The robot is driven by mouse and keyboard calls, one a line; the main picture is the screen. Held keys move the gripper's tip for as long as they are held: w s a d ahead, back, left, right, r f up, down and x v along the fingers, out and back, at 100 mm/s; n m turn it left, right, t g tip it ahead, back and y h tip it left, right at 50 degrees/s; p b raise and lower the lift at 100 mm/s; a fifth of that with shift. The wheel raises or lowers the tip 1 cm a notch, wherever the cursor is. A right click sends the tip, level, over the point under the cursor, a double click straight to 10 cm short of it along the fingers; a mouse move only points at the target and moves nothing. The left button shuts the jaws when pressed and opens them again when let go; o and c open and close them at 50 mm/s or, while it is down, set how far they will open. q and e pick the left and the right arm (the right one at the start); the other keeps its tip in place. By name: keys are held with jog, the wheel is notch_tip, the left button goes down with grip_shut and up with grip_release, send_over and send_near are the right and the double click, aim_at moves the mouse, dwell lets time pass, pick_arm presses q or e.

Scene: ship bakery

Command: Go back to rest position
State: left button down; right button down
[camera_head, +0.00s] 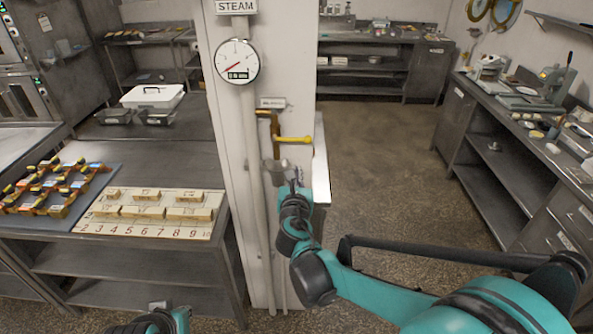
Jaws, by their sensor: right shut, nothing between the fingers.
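My right arm, teal and black, reaches in from the right. My right gripper (294,184) is small in the view, shut and empty, in front of the white pillar. It is just below a brass valve (275,137) with a yellow handle (294,140) that lies level and points right. Whether the gripper touches the grey fitting under the valve, I cannot tell. A teal and dark part of my left arm shows at the bottom edge; the left gripper itself is not in view.
A steam gauge (237,62) hangs on the pillar. At left, a numbered board (150,228) holds several pale blocks, beside a dark mat (95,180) with colourful pieces. A steel counter (480,100) lines the right. The floor (380,150) between is clear.

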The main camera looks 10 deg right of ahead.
jog(key=shift+w, duration=0.1)
jog(key=s+d+f+m+g+b, duration=0.25)
jog(key=s+d+f+m, duration=0.2)
jog(key=s+m, duration=0.45)
jog(key=s+d+f+m+g+b, duration=0.25)
jog(key=s+d+f+m, duration=0.2)
jog(key=s+m, duration=0.4)
jog(key=s+a+f+m+g+y+b, duration=0.2)
jog(key=s+f+m, duration=0.6)
jog(key=s+m, duration=0.4)
jog(key=a+m+g+y, duration=0.1)
jog(key=m+g, duration=0.1)
jog(key=m, duration=0.1)
jog(key=shift+f, duration=0.35)
